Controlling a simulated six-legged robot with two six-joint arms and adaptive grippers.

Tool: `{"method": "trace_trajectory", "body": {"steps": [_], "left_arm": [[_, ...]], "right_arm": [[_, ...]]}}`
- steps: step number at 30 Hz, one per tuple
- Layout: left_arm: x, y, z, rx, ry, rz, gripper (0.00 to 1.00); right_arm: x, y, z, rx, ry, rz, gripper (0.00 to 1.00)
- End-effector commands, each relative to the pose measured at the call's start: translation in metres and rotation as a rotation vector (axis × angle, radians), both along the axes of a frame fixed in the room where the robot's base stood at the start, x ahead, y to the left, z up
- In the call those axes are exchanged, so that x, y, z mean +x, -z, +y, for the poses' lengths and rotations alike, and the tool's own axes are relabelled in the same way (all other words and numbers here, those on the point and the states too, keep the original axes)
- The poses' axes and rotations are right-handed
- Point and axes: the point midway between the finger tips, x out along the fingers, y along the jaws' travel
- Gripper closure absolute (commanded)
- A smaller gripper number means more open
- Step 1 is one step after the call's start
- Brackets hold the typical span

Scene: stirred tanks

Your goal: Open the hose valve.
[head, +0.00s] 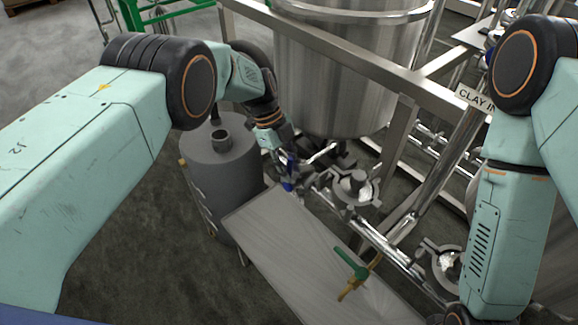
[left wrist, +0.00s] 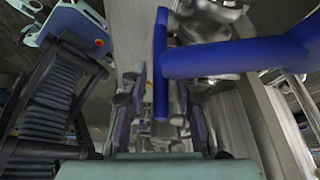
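A blue valve handle (head: 289,174) shows at my left gripper (head: 282,160) in the head view, by the pipework under the tank. In the left wrist view, a blue bar (left wrist: 160,65) stands upright between the fingers of my left gripper (left wrist: 163,100), with gaps on both sides. A thicker blue arm (left wrist: 235,58) runs off to the right. The fingers look apart, around the bar and not closed on it. A second valve, with a green lever (head: 350,263) and brass body, shows over the metal plate. The pictures do not settle which is the hose valve. My right gripper is out of view.
A steel tank (head: 350,70) stands behind a metal frame (head: 330,47). A grey cylindrical vessel (head: 222,160) is left of the gripper. A flat metal plate (head: 285,250) lies in front. Pipes and clamps (head: 357,186) crowd the right side.

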Motion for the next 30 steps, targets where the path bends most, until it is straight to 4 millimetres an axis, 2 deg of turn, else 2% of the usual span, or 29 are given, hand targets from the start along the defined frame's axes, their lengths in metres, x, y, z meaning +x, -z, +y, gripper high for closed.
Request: {"method": "trace_trajectory", "body": {"steps": [1, 9, 25, 30], "left_arm": [[-0.0001, 0.0, -0.0001, 0.0, 0.0, 0.0, 0.78], [0.0001, -0.0001, 0.0, 0.0, 0.0, 0.0, 1.0], [0.0006, -0.0002, 0.001, 0.001, 0.0, -0.002, 1.0], [-0.0013, -0.0015, -0.0012, 0.02, 0.0, -0.017, 1.0]], "right_arm": [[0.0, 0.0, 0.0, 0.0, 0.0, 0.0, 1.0], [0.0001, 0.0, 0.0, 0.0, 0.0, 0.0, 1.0], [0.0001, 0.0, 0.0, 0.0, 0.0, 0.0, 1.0], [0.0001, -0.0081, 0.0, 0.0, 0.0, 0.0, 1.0]]}}
